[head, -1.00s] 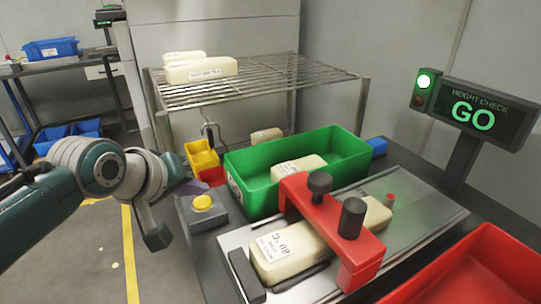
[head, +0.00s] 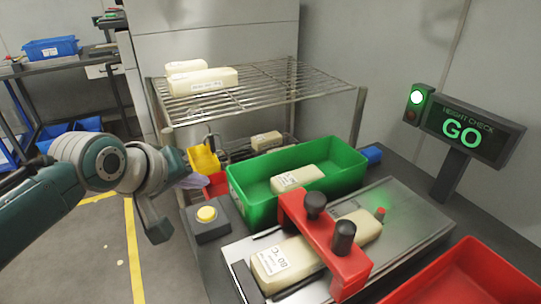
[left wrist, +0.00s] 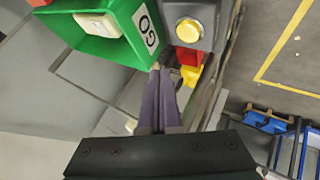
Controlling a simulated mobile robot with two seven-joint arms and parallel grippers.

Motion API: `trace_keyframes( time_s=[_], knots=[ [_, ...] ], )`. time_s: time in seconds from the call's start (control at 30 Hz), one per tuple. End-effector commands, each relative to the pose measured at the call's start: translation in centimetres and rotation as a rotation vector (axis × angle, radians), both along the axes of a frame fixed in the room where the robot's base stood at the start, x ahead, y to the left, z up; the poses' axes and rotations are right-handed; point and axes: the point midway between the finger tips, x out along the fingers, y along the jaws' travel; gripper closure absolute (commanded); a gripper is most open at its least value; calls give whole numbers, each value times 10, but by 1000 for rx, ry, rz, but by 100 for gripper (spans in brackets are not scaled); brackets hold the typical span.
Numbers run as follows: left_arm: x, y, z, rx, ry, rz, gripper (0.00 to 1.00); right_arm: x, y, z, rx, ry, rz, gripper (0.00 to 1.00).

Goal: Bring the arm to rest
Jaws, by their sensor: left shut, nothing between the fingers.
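My left arm comes in from the left in the head view. Its gripper (head: 194,182), with thin purple fingers, hangs in the air near the yellow button (head: 207,214) on its grey box and the yellow bin (head: 203,158). In the left wrist view the fingers (left wrist: 157,88) are together with nothing between them. They point toward the green bin (left wrist: 112,48) and the button box (left wrist: 187,34). My right gripper is not in view.
The green bin (head: 238,203) holds a pale block (head: 288,182). A red gauge bridge (head: 322,246) spans the metal track with pale blocks. A red bin (head: 468,272), a wire shelf (head: 290,88) and a lit GO display (head: 468,130) stand around. Open floor lies at left.

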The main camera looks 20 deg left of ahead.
Motion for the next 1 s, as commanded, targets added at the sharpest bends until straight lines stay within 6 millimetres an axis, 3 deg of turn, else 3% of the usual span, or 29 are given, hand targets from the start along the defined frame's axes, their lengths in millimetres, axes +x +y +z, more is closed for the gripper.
trace_keyframes(
  time_s=[0.57,0.67,0.8,1.0],
  knots=[
    [-6,-4,1,17,14,-24,100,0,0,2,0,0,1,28],
    [-29,-18,3,81,66,-115,100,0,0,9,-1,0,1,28],
    [-93,-51,15,232,191,-343,100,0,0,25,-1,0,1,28],
    [-180,-81,46,391,334,-621,100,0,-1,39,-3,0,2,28]
  ],
)
